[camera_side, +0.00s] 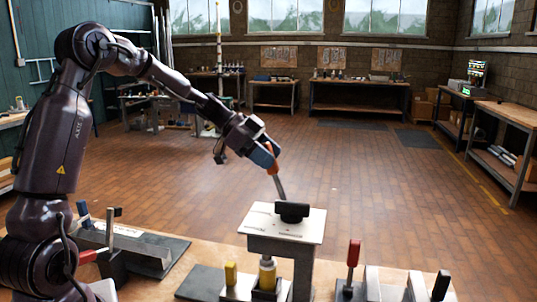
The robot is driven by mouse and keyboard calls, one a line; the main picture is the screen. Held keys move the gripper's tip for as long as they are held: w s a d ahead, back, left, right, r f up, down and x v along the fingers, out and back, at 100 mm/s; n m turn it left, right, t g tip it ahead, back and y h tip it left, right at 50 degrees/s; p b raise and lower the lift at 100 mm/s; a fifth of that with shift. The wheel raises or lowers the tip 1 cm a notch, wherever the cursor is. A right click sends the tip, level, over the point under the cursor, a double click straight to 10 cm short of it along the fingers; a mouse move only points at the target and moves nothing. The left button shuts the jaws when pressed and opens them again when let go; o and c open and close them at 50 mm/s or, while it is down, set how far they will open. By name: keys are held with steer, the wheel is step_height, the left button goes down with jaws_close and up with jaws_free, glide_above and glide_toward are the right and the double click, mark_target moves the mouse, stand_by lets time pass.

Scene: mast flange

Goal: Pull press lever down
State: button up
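The press (258,238) stands on the front bench, with a white top plate and a grey column. A black block (292,212) sits on the plate. The press lever (279,187) is a metal rod rising from beside this block, leaning up and left to an orange grip (272,168). My gripper (268,157) is at this orange grip, with a blue part beside it. The fingers are too small to tell whether they are closed on the grip. A yellow-topped cylinder (267,272) stands under the plate.
A yellow-topped piece (231,274) stands left of the press. A red-handled tool (353,254) and grey blocks stand to its right. A grey fixture (125,248) lies at left near my arm. The air around the lever is clear; workbenches stand far behind.

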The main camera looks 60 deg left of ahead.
steer(key=v, duration=1.3)
steer(key=shift+f, duration=0.1)
steer(key=s+f+n+g+y, duration=0.25)
steer(key=f+n, duration=0.25)
steer(key=n, duration=0.3)
steer(key=s+d+y, duration=0.2)
steer(key=s+d, duration=0.5)
steer(key=d, duration=0.3)
steer(key=s+d+n+y, duration=0.1)
steer(key=s+d+y, duration=0.2)
steer(key=s+d, duration=0.4)
steer(key=d+r, duration=0.1)
steer(key=d, duration=0.3)
steer(key=shift+s+d+t, duration=0.25)
steer(key=shift+d+t, duration=0.1)
